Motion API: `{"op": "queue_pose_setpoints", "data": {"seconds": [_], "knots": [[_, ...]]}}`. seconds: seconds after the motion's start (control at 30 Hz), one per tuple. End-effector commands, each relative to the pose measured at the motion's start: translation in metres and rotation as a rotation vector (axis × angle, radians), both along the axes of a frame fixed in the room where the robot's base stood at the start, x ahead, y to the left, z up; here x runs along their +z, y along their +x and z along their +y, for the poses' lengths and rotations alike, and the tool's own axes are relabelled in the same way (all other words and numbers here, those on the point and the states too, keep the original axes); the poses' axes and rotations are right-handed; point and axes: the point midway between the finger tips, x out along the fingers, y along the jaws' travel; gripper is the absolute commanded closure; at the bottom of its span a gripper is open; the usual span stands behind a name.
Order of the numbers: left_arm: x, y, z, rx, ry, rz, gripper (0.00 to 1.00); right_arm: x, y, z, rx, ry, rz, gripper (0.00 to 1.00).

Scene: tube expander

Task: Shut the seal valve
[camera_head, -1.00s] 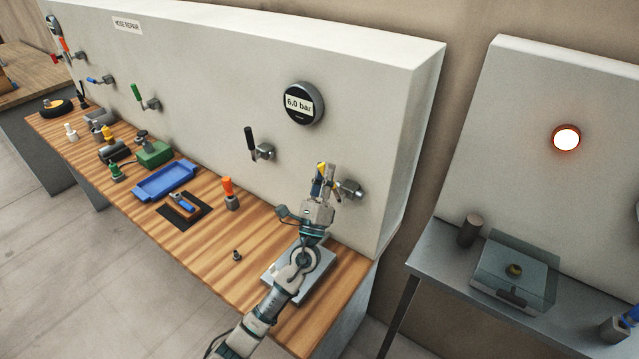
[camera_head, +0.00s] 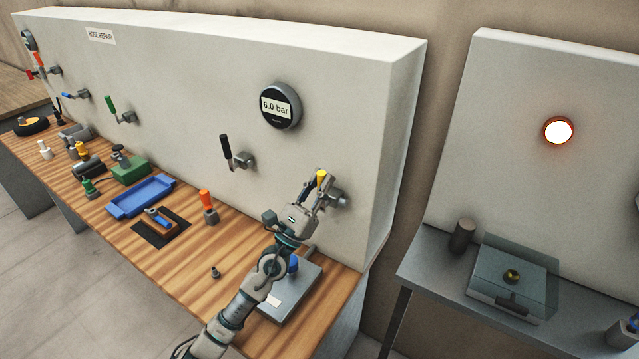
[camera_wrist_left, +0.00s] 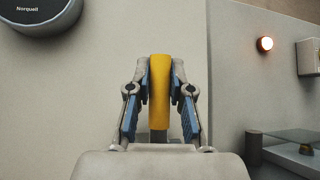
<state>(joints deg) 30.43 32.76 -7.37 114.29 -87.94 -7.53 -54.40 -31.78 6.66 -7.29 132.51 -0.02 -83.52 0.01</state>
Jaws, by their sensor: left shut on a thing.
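A valve with a yellow handle (camera_head: 321,179) is on the right part of the white panel, its grey body (camera_head: 341,199) fixed to the wall. My left gripper (camera_head: 318,188) is at this valve, its fingers on both sides of the handle. In the left wrist view the yellow handle (camera_wrist_left: 160,92) stands upright between the blue-padded fingers of my left gripper (camera_wrist_left: 160,105), which is shut on it. Which valve is the seal valve cannot be read from a label here. My right gripper is not in view.
Valves with black (camera_head: 225,147) and green (camera_head: 111,104) handles sit further left. A gauge (camera_head: 281,106) reads 6.0 bar. The wooden bench (camera_head: 190,262) holds a blue tray (camera_head: 141,196) and several tools. A lit round lamp (camera_head: 558,132) is on the right panel above a grey table (camera_head: 430,262).

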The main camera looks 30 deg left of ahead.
Motion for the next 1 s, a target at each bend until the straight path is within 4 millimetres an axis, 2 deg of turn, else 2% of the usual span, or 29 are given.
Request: {"op": "queue_pose_setpoints", "data": {"seconds": [0.03, 0.33, 0.37, 0.43, 0.77, 1.0], "knots": [[-0.009, 0.003, -0.003, -0.006, 0.009, 0.017, 1.0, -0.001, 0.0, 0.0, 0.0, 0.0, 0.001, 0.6], [-0.008, 0.003, -0.004, -0.007, 0.009, 0.016, 1.0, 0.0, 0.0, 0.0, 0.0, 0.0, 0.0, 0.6], [-0.008, 0.003, -0.003, -0.007, 0.009, 0.016, 0.72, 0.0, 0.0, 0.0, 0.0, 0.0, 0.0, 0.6], [-0.008, 0.003, -0.003, -0.005, 0.009, 0.015, 0.55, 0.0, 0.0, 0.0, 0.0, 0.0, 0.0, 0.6], [-0.003, -0.001, -0.001, -0.003, 0.005, 0.004, 0.54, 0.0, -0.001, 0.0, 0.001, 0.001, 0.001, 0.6], [-0.02, -0.016, 0.004, -0.001, 0.007, 0.006, 0.54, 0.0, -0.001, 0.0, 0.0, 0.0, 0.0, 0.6]]}}
